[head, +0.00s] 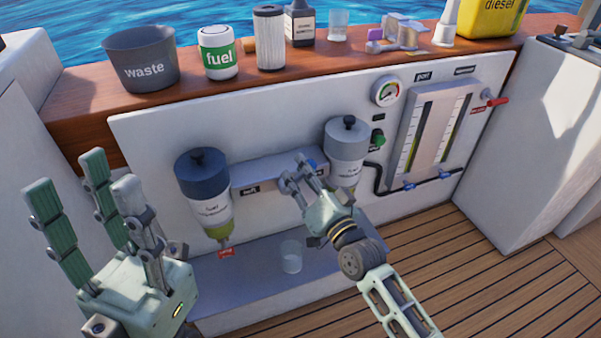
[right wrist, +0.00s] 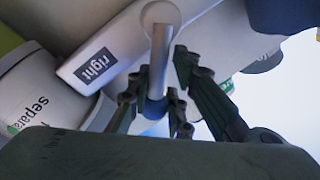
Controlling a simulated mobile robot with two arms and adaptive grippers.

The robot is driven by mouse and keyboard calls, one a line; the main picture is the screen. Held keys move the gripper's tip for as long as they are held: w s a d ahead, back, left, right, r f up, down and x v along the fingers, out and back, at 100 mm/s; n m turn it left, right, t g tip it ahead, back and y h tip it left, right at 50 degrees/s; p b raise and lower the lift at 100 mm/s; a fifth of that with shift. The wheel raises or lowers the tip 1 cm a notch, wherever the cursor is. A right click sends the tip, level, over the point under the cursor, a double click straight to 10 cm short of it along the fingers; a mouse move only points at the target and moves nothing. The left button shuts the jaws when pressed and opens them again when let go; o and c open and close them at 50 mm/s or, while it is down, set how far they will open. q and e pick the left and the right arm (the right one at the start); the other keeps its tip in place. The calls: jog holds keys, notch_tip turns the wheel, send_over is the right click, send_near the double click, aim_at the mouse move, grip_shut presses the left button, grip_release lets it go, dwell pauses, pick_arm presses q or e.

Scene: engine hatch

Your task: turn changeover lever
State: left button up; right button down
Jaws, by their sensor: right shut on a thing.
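The changeover lever (right wrist: 158,62) is a metal bar on a round pivot with a blue tip, in the right wrist view. It sits on the grey housing (head: 262,172) between the two fuel separators. My right gripper (head: 297,174) is in front of this housing and hides most of the lever in the head view. In the right wrist view its fingers (right wrist: 160,92) are closed around the lever's tip end. My left gripper (head: 88,180) is open and empty at the lower left.
A blue-topped separator (head: 203,185) hangs left of the housing, a grey-topped one (head: 346,140) right. A clear cup (head: 291,256) stands on the ledge below. A gauge (head: 387,91) and sight tubes (head: 435,130) are to the right. A waste bucket (head: 141,60) is on the wooden top.

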jog(key=shift+d+f, duration=0.2)
jog(key=shift+f, duration=0.1)
jog(key=c, duration=1.9)
grip_release()
jog(key=shift+o, duration=0.9)
jog(key=shift+d, duration=0.15)
jog(key=shift+r, duration=0.1)
